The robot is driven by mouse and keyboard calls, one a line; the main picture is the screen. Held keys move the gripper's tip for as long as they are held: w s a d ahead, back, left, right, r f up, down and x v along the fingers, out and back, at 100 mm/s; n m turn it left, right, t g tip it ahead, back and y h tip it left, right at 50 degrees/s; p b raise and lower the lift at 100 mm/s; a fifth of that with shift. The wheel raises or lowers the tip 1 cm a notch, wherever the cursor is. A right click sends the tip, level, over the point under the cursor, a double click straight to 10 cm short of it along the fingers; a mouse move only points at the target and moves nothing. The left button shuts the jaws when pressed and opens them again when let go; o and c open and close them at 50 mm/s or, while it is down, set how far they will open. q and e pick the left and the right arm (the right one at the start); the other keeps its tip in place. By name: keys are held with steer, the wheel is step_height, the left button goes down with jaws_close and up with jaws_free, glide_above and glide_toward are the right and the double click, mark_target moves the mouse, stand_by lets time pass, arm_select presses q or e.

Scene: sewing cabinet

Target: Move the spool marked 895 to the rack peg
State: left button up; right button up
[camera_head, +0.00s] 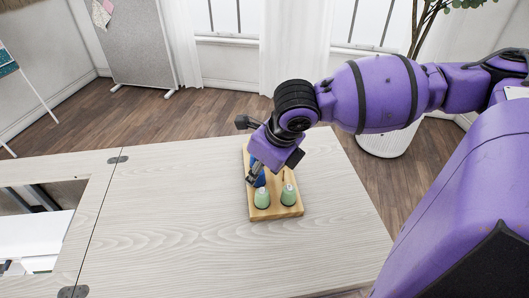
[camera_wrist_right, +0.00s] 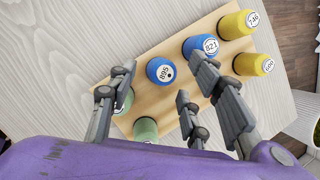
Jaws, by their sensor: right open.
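The blue spool marked 895 (camera_wrist_right: 158,71) stands on the light wooden rack (camera_wrist_right: 135,68), its white label facing up. My right gripper (camera_wrist_right: 163,88) is open and empty, its fingers pointing down over the rack. In the wrist view the 895 spool shows in the gap between the fingertips; I cannot tell whether they touch it. In the head view the right gripper (camera_head: 254,177) hides much of the rack (camera_head: 274,214), with a blue spool (camera_head: 260,180) partly showing beside it. I cannot clearly make out an empty peg. My left gripper is not in view.
A blue spool marked 821 (camera_wrist_right: 198,46) and two yellow spools (camera_wrist_right: 237,25) (camera_wrist_right: 254,64) stand near the 895 spool. The cabinet top (camera_head: 170,220) around the rack is bare.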

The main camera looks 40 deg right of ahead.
steer(key=v, duration=0.3)
steer(key=shift+s+d, duration=0.1)
steer(key=v, duration=0.8)
steer(key=shift+r, duration=0.3)
stand_by(0.5)
